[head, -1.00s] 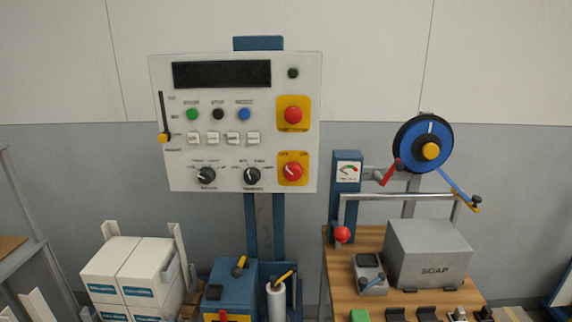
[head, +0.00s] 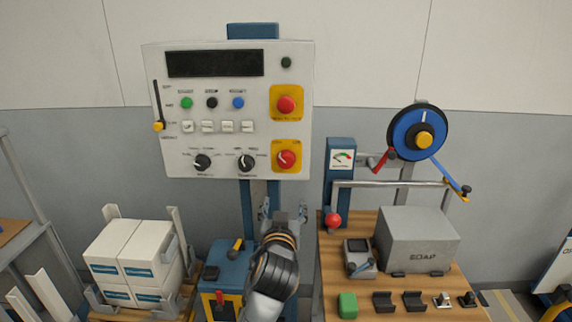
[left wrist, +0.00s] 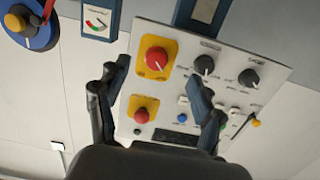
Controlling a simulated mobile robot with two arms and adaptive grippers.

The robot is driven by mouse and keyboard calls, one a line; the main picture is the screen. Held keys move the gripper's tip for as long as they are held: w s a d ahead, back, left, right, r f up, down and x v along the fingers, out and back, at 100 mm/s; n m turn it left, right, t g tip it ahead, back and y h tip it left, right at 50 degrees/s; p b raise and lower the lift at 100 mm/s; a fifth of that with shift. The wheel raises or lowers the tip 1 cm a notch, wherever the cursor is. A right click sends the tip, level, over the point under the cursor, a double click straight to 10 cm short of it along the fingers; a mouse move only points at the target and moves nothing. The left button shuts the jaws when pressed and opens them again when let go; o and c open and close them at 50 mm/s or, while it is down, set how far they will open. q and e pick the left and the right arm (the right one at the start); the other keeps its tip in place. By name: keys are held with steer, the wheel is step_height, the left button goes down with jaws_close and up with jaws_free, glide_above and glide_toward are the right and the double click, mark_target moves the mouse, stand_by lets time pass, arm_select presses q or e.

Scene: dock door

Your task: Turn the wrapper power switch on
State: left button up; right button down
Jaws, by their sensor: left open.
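The wrapper power switch (head: 286,158) is a red rotary knob on a yellow plate, at the lower right of the white control panel (head: 180,131). A pale mark on the knob seems to point up and left. My left gripper (head: 283,209) is open and empty below the switch, its fingers pointing up toward the panel. In the left wrist view, where the panel appears upside down, the switch (left wrist: 157,59) shows between the two spread fingers of the left gripper (left wrist: 158,70). No contact with the knob is visible. My right gripper is not in view.
A red stop button (head: 286,105) on yellow is above the switch. A black dial (head: 247,161) is close at its left. White boxes (head: 133,252) are at left.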

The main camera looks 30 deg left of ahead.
mark_target(286, 163)
arm_select(q)
steer(key=shift+n+y, duration=0.3)
steer(key=shift+y, duration=0.3)
steer(key=w+a+r+p, duration=0.1)
steer(key=w+a, duration=0.1)
steer(key=w, duration=0.2)
steer(key=w+a+r+p, duration=0.1)
steer(key=w+a, duration=0.1)
steer(key=w, duration=0.1)
steer(key=w+a+r+p, duration=0.1)
steer(key=w+a, duration=0.2)
steer(key=w, duration=0.1)
steer(key=shift+w+r, duration=0.25)
steer(key=shift+w, duration=0.05)
steer(key=shift+w+a+f+t+p, duration=0.1)
steer(key=shift+w+a+t+p, duration=0.2)
steer(key=shift+w+a+p, duration=0.25)
steer(key=shift+w, duration=0.1)
steer(key=shift+d, duration=0.1)
steer(key=c, duration=1.2)
steer(key=shift+o, duration=0.2)
